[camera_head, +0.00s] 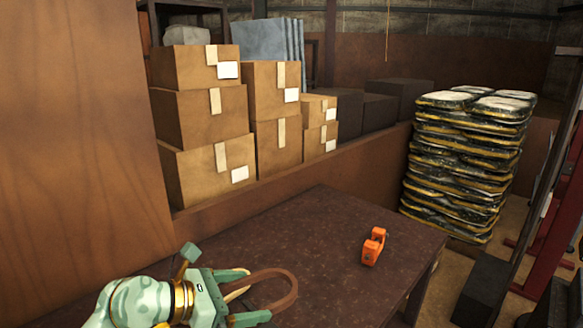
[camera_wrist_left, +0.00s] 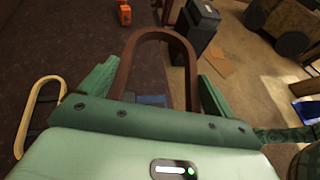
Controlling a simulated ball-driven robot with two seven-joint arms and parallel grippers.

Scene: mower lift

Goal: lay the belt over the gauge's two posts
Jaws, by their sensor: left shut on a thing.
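My left gripper (camera_head: 256,294) is at the lower left of the head view, over the table, shut on a brown belt (camera_head: 291,283). The belt is a long closed loop that sticks out past the fingertips. In the left wrist view the belt (camera_wrist_left: 158,35) stands out between the two green fingers, its rounded end free and apart from other things. A yellow-tan loop (camera_wrist_left: 40,110) lies on the table, left of the gripper. The gauge with two posts cannot be made out for certain. My right gripper is not in view.
An orange object with two raised ends (camera_head: 373,247) sits on the dark table (camera_head: 330,225) near its right side. It also shows in the left wrist view (camera_wrist_left: 124,15). Cartons (camera_head: 205,122) stand behind the table, and stacked bags (camera_head: 465,165) stand at right. The table's middle is clear.

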